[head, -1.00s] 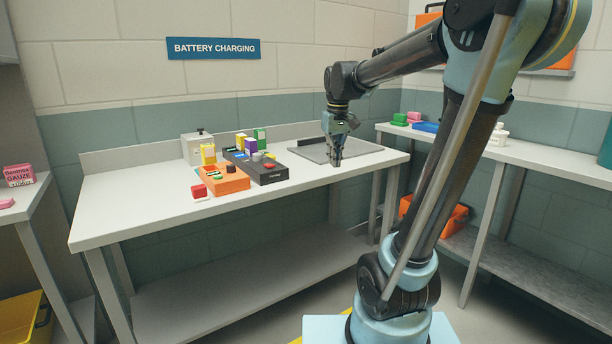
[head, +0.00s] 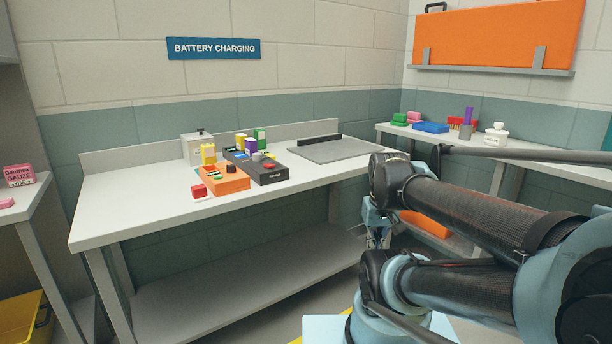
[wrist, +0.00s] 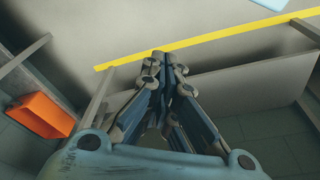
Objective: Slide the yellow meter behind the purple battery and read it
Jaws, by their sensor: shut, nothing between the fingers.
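Whether anything is behind the purple battery is hidden. My gripper (head: 377,242) hangs low off the bench's right front, away from all of these. In the wrist view my gripper (wrist: 165,62) is shut and empty, pointing over the floor.
The bench (head: 130,208) is clear at left front. A grey plate (head: 325,151) lies right. An orange bin (wrist: 40,116) sits under the side shelf.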

